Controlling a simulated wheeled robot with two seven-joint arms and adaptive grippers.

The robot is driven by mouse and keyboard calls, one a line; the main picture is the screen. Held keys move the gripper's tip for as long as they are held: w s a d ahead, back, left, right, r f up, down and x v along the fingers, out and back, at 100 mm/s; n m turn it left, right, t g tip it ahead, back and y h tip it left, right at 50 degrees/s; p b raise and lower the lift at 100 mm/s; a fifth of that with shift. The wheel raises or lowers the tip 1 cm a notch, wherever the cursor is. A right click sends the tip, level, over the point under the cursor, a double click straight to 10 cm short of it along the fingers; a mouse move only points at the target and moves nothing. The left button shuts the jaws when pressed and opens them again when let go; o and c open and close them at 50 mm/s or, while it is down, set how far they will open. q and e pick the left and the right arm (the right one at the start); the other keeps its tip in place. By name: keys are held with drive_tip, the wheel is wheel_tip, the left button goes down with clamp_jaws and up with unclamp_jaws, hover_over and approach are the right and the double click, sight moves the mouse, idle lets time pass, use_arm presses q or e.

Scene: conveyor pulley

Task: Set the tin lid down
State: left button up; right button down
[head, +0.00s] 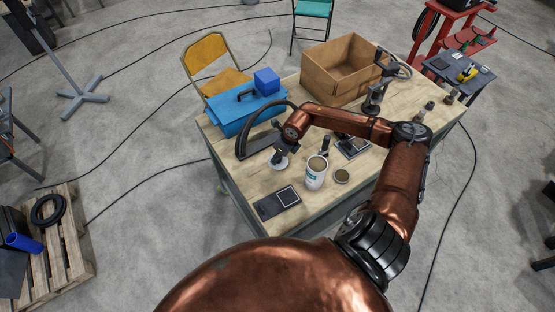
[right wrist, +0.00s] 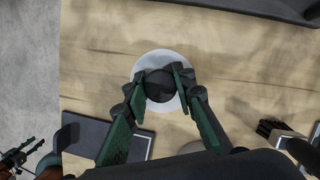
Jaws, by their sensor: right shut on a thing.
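The tin lid (right wrist: 177,103) is a white disc with a dark round knob (right wrist: 160,86). My right gripper (right wrist: 159,75) is shut on the knob, one finger on each side. In the head view the lid (head: 281,164) is under my right gripper (head: 279,154), low over the left part of the table; I cannot tell whether it touches the wood. The open white tin (head: 316,175) stands upright to the right of the lid, apart from it. A dark linkage at the lower left of the wrist view looks like my left gripper (right wrist: 14,158); its jaws are unclear.
A dark flat panel (head: 277,204) lies nearer on the table (head: 242,186), with another flat device (head: 354,147) right of the gripper. A small round brown-topped item (head: 341,176) is beside the tin. A blue toolbox (head: 240,112) and cardboard box (head: 335,78) stand behind.

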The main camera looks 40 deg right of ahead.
drive_tip(key=shift+w+d+f, duration=0.2)
drive_tip(key=shift+w+f, duration=0.2)
drive_tip(key=shift+f, duration=0.1)
wheel_tip(320, 180, down, 2)
drive_tip(key=shift+f+p, duration=0.1)
drive_tip(key=shift+p, duration=0.45)
drive_tip(key=shift+f, duration=0.5)
drive_tip(key=shift+f, duration=0.1)
drive_tip(key=c, duration=1.6)
unclamp_jaws()
